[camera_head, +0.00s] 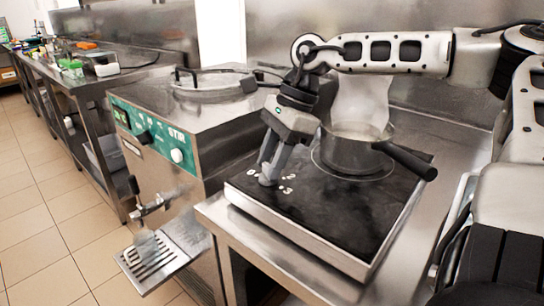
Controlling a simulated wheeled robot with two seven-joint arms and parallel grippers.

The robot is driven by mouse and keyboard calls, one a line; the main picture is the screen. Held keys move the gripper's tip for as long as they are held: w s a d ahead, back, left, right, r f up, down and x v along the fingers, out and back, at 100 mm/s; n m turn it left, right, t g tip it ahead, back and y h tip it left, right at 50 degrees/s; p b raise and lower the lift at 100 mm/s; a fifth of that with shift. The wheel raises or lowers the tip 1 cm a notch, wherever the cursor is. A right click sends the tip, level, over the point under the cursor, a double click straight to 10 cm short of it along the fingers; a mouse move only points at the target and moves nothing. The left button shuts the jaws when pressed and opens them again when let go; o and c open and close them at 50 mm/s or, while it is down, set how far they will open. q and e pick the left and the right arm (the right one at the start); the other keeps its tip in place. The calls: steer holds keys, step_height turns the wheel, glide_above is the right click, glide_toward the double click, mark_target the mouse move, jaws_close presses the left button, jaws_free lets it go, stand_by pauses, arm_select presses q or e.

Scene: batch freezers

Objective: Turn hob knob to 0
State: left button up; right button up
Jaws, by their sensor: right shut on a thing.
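The black hob (340,210) sits on a steel counter at the centre right, with small white marks near its left front edge. My right gripper (268,176) reaches down to the hob's left front area by these marks. Its fingers are shut on the hob knob, which they largely hide, so I cannot read its setting. My left gripper is not in view.
A steel pot (350,153) with a black handle pointing right stands on the hob behind the gripper, with pale steam above it. A batch freezer (185,155) with a green panel stands left of the hob. The tiled floor at left is clear.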

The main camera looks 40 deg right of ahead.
steer(key=n+g, duration=0.1)
steer(key=n, duration=0.1)
steer(key=n+b, duration=0.1)
steer(key=n, duration=0.2)
steer(key=shift+w+g, duration=0.2)
steer(key=shift+g, duration=0.2)
stand_by(0.4)
steer(key=o, duration=1)
steer(key=shift+r, duration=0.1)
steer(key=p+v, duration=0.2)
steer(key=v, duration=1.3)
steer(key=shift+w+d+r, duration=0.1)
steer(key=shift+d+r, duration=0.15)
steer(key=shift+r, duration=0.1)
